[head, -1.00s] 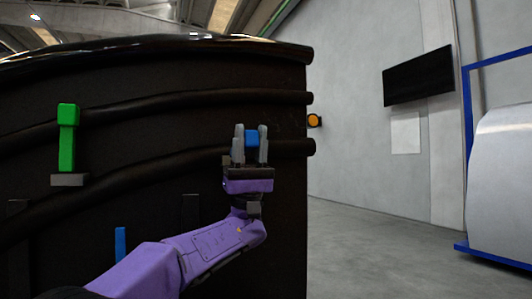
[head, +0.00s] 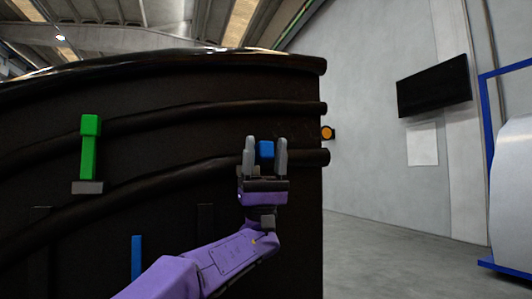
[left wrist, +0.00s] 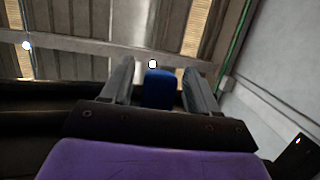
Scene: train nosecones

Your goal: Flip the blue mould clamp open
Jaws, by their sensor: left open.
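A blue clamp (head: 266,150) is on the dark mould (head: 220,115), near its right edge. My left gripper (head: 266,155) is open, with one finger on each side of the clamp's blue end. In the left wrist view the blue end (left wrist: 159,88) shows between the two grey fingers, with a gap visible on the right side. I cannot tell whether either finger touches it. The lower part of the clamp is hidden by my gripper. A second blue clamp (head: 136,258) stands lower left on the mould, partly behind my arm. My right gripper is not in view.
A green clamp (head: 89,148) stands on the mould at the left. An orange round part (head: 327,133) sticks out past the mould's right edge. A blue-framed silver shell (head: 512,190) stands at the far right. The floor between is clear.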

